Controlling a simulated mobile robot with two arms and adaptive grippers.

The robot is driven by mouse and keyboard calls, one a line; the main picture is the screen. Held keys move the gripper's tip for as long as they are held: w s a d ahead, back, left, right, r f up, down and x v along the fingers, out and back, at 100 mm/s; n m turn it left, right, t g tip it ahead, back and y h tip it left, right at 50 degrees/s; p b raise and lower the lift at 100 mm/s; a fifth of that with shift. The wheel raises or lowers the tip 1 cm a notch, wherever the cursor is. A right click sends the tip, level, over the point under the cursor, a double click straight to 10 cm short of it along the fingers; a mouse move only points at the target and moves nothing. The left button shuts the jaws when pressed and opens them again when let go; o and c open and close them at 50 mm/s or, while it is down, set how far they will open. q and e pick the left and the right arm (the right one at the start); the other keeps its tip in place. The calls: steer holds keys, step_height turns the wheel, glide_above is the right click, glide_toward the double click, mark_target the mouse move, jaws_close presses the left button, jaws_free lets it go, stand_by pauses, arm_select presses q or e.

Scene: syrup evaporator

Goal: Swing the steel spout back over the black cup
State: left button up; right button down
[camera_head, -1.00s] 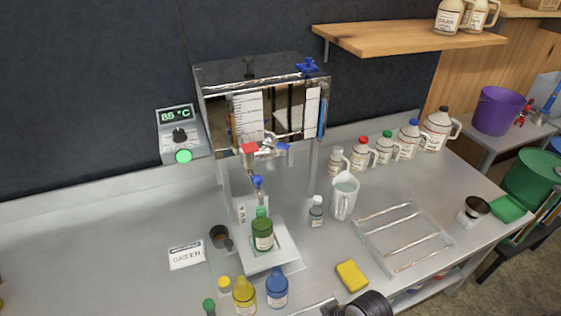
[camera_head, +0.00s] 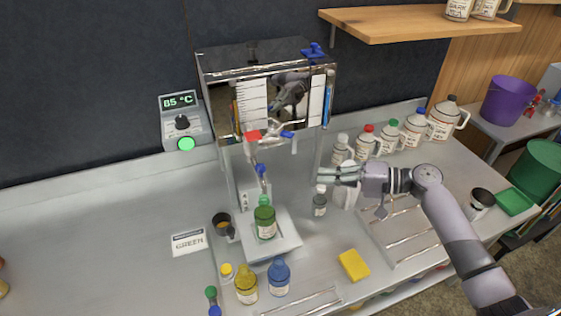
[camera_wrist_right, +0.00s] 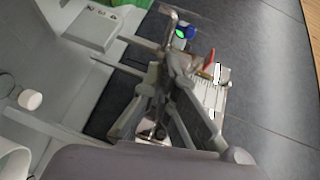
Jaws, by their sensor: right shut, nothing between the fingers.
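The steel spout (camera_head: 252,155) hangs under the shiny evaporator box, below a red lever (camera_head: 253,135). Its blue-tipped lower end (camera_head: 261,169) is above the green bottle (camera_head: 265,222). The black cup (camera_head: 222,222) stands on the counter to the left of that bottle, apart from the spout's end. My right gripper (camera_head: 320,177) is shut and empty, to the right of the spout with a clear gap, pointing left toward it. In the right wrist view the fingers cover part of the evaporator. My left gripper is not in view.
A small white-labelled bottle (camera_head: 320,203) stands under my right gripper, and a white pitcher (camera_head: 343,193) is partly behind it. Yellow (camera_head: 246,287) and blue (camera_head: 279,276) bottles stand in front. A yellow sponge (camera_head: 354,265) lies right of them.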

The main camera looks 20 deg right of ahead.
mark_target(257, 168)
steer(key=shift+m+t+y, duration=0.3)
steer(key=shift+m+t, duration=0.1)
steer(key=shift+t, duration=0.2)
steer(key=r, duration=0.1)
steer(key=w+d+r, duration=0.1)
steer(key=d+r, duration=0.1)
steer(key=shift+w+d+r, duration=0.15)
steer(key=shift+w+r, duration=0.05)
steer(key=shift+w, duration=0.1)
steer(key=s+a+p+x, duration=0.1)
steer(key=p+x, duration=0.5)
steer(key=x, duration=0.7)
steer(key=shift+s+a, duration=0.3)
steer(key=shift+s, duration=0.45)
steer(key=shift+a, duration=0.1)
